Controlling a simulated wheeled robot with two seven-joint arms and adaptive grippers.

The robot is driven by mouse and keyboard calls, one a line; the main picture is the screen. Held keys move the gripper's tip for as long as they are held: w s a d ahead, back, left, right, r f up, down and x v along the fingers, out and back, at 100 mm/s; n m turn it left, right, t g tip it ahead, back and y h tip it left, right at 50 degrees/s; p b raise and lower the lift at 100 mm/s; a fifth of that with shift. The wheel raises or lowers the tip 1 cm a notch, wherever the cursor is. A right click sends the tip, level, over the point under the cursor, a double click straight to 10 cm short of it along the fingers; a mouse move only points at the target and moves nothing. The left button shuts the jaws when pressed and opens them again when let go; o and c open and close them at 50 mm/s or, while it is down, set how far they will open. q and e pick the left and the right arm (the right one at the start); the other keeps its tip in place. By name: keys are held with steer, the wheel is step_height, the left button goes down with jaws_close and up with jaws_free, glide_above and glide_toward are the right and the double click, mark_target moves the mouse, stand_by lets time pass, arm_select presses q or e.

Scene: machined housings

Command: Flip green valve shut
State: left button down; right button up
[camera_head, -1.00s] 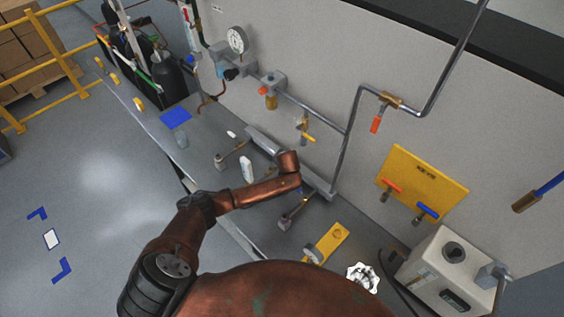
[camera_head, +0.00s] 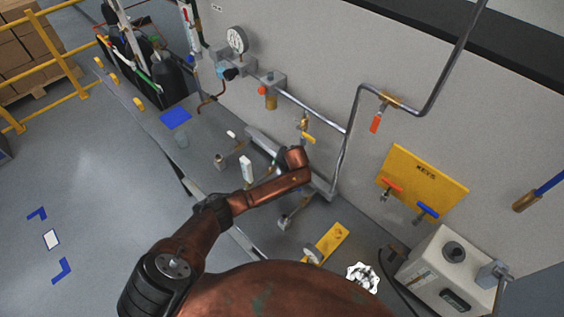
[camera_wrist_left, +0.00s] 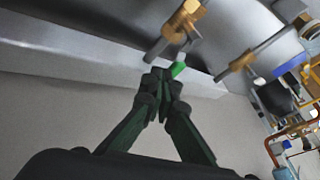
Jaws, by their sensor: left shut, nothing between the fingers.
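In the left wrist view the green valve handle (camera_wrist_left: 178,69) is short and sits below a brass valve body (camera_wrist_left: 183,19) on a grey pipe. My left gripper (camera_wrist_left: 161,78) is shut and empty, with its dark green fingertips right beside the handle. I cannot tell whether they touch it. In the head view my copper-coloured left arm reaches over the bench and hides its own fingers. I cannot clearly make out the green handle there. My right gripper is in neither view.
A second brass fitting (camera_wrist_left: 238,64) is close by in the wrist view. In the head view a yellow-handled valve (camera_head: 308,138), an orange-handled valve (camera_head: 376,123) and a yellow key board (camera_head: 424,180) are on the wall. A white box (camera_head: 452,268) stands at right.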

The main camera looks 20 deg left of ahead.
arm_select(q)
steer(key=shift+w+a+n, duration=0.15)
steer(key=shift+w+a, duration=0.25)
steer(key=shift+a, duration=0.4)
steer(key=shift+w+a+n, duration=0.15)
steer(key=shift+w+a, duration=0.2)
steer(key=shift+a, duration=0.4)
steer(key=a+n, duration=0.1)
steer(key=a+n+g+y, duration=0.1)
steer(key=a+n, duration=0.1)
steer(key=a, duration=0.1)
steer(key=shift+s+g+p, duration=0.3)
steer(key=shift+s+g, duration=0.05)
steer(key=shift+g, duration=0.05)
steer(key=shift+s+a, duration=0.1)
steer(key=shift+a, duration=0.05)
stand_by(1.1)
steer(key=v, duration=1.2)
steer(key=shift+f, duration=0.15)
